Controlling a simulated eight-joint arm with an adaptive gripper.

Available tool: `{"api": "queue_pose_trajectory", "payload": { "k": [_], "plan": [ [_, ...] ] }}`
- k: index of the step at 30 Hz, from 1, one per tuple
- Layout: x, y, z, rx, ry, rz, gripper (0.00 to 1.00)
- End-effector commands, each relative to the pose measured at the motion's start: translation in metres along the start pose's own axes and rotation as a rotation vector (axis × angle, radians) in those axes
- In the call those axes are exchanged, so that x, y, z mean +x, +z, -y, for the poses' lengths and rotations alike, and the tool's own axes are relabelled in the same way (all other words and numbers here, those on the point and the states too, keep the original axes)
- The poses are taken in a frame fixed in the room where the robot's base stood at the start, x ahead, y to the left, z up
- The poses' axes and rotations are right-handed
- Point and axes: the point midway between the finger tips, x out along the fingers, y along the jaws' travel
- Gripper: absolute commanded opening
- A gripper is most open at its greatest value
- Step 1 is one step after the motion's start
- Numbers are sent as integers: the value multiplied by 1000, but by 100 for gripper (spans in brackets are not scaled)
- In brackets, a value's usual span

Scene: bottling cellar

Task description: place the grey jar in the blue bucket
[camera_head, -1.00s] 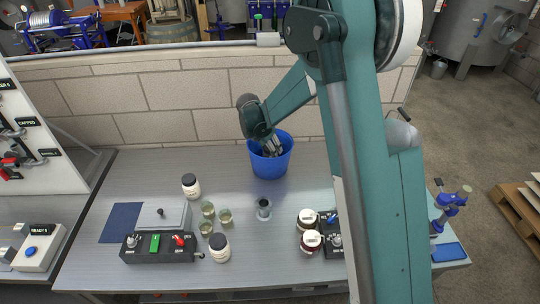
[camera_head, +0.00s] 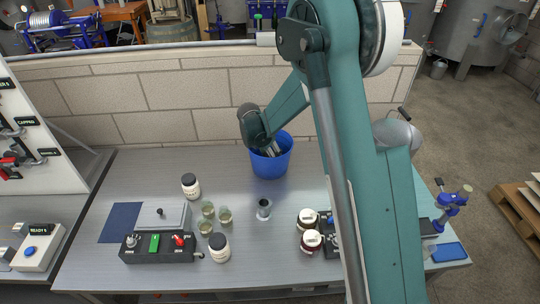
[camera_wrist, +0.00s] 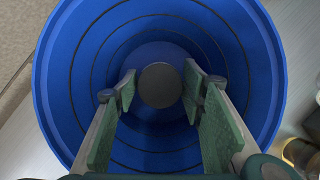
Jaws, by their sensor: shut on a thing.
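The blue bucket (camera_head: 271,165) stands upright on the bench near the back wall. It fills most of the wrist view (camera_wrist: 262,70). My gripper (camera_head: 272,149) reaches down into the bucket's mouth from above. In the wrist view, my gripper's fingers (camera_wrist: 160,84) are closed on the grey jar (camera_wrist: 160,86), seen as a dark grey round top between the fingertips. The jar is inside the bucket's rim outline. The bucket wall hides it in the head view, and I cannot tell whether it touches the bottom.
A small grey metal cup (camera_head: 264,208) stands mid-bench in front of the bucket. White-lidded jars (camera_head: 307,220) are at right. A brick wall (camera_head: 160,95) is close behind.

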Motion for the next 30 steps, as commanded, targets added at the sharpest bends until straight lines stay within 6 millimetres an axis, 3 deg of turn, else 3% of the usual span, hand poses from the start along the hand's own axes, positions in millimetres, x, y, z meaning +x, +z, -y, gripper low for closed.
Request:
{"api": "queue_pose_trajectory", "payload": {
  "k": [1,4,20,30],
  "plan": [
    [2,-1,0,0,0,0,42],
    [1,0,0,0,0,0,55],
    [-3,1,0,0,0,0,55],
    [-36,1,0,-1,0,0,55]
  ]
}}
